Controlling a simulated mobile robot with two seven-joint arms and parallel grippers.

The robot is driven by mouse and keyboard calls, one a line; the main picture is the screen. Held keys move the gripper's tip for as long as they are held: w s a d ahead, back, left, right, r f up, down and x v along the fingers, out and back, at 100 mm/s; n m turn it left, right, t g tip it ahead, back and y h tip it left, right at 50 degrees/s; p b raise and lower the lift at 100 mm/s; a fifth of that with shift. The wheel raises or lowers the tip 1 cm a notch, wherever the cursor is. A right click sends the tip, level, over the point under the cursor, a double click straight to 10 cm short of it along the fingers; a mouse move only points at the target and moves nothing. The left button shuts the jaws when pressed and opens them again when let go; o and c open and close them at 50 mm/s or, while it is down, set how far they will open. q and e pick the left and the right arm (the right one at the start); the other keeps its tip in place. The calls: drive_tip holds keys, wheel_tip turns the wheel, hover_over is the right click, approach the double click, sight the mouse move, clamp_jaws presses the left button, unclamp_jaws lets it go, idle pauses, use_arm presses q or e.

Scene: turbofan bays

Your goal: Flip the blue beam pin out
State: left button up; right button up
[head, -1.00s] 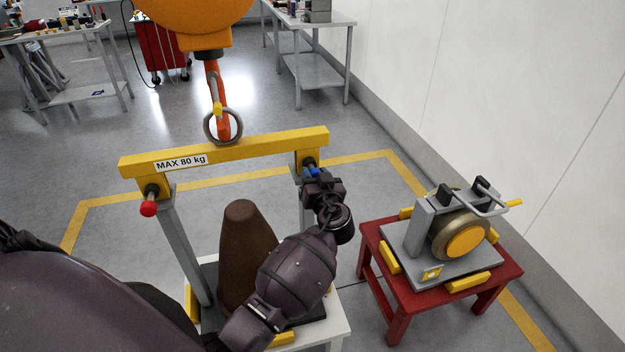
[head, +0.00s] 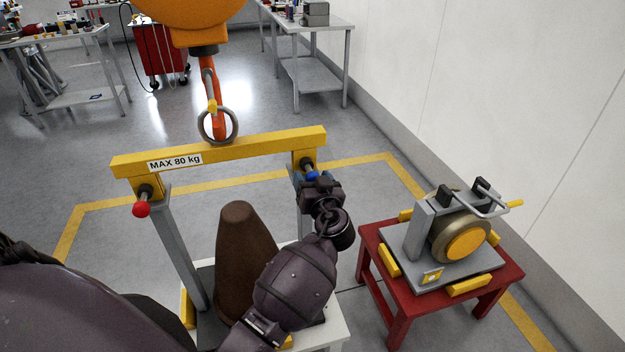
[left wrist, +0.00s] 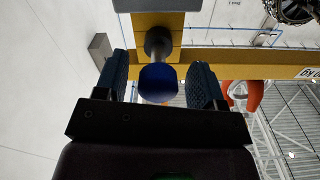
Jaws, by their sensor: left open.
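The blue beam pin (head: 312,176) sits at the right end of the yellow beam (head: 225,150), which is marked MAX 80 kg. In the left wrist view its round blue head (left wrist: 158,84) is close up, on a grey shank against the yellow beam (left wrist: 235,62). My left gripper (head: 313,178) is at the pin. In the left wrist view its dark fingers (left wrist: 160,78) stand open on either side of the blue head, with gaps visible. In the head view the gripper partly hides the pin. My right gripper is not in view.
A red pin (head: 141,209) is at the beam's left end. An orange hook (head: 216,115) holds the beam's ring. A brown cone (head: 238,255) stands between the grey posts. A red stand (head: 398,297) with a fixture is close on the right. Open floor lies behind the beam.

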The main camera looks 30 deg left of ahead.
use_arm(q)
drive_tip(key=shift+s+d, duration=0.1)
drive_tip(key=shift+d, duration=0.05)
drive_tip(key=b+v, duration=0.2)
drive_tip(key=v, duration=0.8)
drive_tip(key=shift+s, duration=0.2)
drive_tip(key=shift+d, duration=0.1)
